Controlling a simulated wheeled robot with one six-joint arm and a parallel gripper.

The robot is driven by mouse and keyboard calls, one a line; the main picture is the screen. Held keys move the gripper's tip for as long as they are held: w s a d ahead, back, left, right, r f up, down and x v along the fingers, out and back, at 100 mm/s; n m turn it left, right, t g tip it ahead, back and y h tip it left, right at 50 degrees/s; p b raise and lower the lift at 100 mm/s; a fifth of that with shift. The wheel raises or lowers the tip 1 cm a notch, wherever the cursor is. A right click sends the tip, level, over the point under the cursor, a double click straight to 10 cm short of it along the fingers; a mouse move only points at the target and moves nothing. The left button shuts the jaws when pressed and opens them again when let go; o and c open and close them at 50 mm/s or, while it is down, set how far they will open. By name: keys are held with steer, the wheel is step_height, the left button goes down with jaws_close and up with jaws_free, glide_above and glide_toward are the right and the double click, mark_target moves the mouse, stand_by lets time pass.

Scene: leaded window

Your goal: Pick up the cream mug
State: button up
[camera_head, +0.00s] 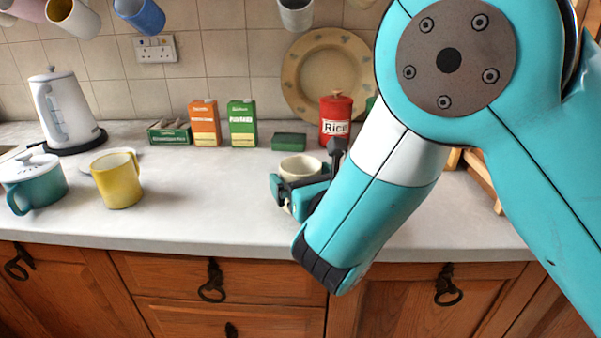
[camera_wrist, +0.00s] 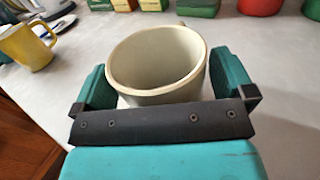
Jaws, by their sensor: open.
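The cream mug (camera_head: 299,168) stands upright on the counter, partly hidden behind my gripper in the head view. In the wrist view the cream mug (camera_wrist: 158,62) sits between my two teal fingers, its open rim facing up toward the camera and its lower part hidden by the gripper's dark crossbar. My gripper (camera_head: 303,188) is open, with one finger on each side of the mug. In the wrist view my gripper (camera_wrist: 160,88) has its left finger close to the mug's side and its right finger close to the other side; I cannot tell whether either touches.
A yellow mug (camera_head: 118,180) and a teal lidded pot (camera_head: 34,182) stand to the left, near a white kettle (camera_head: 65,108). The counter (camera_head: 205,205) between is clear.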

steer(key=shift+w+a, duration=0.15)
steer(key=shift+w, duration=0.25)
steer(key=c, duration=1)
step_height(320, 180, up, 20)
steer(key=p, duration=1.1)
